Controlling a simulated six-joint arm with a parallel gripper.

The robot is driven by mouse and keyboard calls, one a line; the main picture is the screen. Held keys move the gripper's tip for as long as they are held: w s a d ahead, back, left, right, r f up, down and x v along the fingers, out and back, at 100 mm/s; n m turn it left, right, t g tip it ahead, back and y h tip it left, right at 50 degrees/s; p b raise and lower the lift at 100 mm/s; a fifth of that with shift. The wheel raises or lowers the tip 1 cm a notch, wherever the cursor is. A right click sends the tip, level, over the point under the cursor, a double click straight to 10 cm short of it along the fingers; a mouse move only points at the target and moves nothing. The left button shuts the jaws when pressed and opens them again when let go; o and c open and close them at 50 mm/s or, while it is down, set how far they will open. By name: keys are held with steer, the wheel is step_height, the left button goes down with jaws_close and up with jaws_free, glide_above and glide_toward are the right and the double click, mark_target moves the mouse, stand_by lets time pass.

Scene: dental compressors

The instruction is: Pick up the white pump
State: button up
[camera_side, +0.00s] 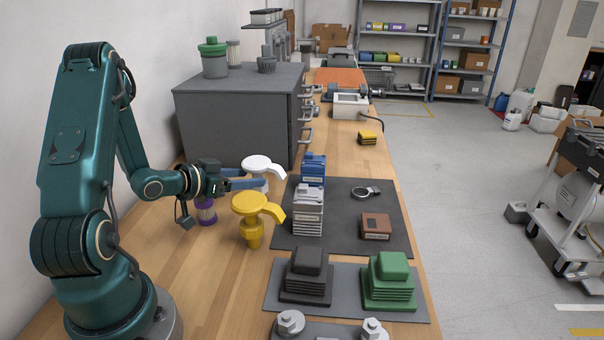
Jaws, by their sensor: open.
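The white pump (258,163) stands upright on the wooden bench, behind the yellow pump in this view. Its round top and spout pointing right are visible. Its lower body is partly hidden by my gripper. My gripper (258,183) reaches in from the left, level with the white pump's body just below its top. Its blue fingers are open, around or right beside the body; I cannot tell which. The white pump rests at bench height.
A yellow pump (253,207) stands close in front of my gripper. A purple-based item (205,212) sits under my wrist. Blue (313,168) and grey (308,212) finned blocks stand right on a dark mat (345,237). A grey cabinet (232,125) rises behind.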

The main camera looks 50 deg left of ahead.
steer(key=x, duration=0.6)
steer(key=shift+w+f, duration=0.2)
steer(key=shift+w, duration=0.1)
jaws_close()
